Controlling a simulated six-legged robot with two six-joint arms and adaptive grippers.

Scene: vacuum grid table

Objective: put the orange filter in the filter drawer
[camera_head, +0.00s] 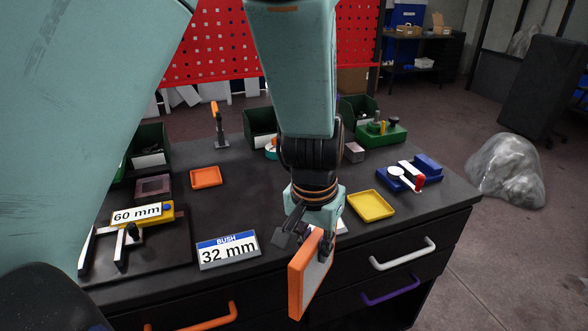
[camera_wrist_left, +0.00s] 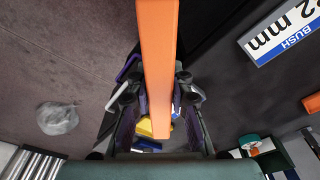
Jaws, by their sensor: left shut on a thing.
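The orange filter (camera_head: 299,284), an orange frame with a pale face, is held upright and tilted in front of the table's front edge. My left gripper (camera_head: 313,238) is shut on its upper part. In the left wrist view the filter (camera_wrist_left: 157,60) shows as a long orange edge between the two fingers (camera_wrist_left: 157,115). The table front has drawers with a white handle (camera_head: 403,254), a purple handle (camera_head: 391,290) and an orange handle (camera_head: 192,321). All that shows of them looks shut. I cannot tell which is the filter drawer. My right gripper is not in view.
On the black table (camera_head: 160,283) are a "32 mm" sign (camera_head: 228,250), a "60 mm" yellow block (camera_head: 143,213), an orange tray (camera_head: 206,177), a yellow tray (camera_head: 371,205) and a blue clamp (camera_head: 427,165). Floor right of the table is clear up to a grey wrapped lump (camera_head: 505,170).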

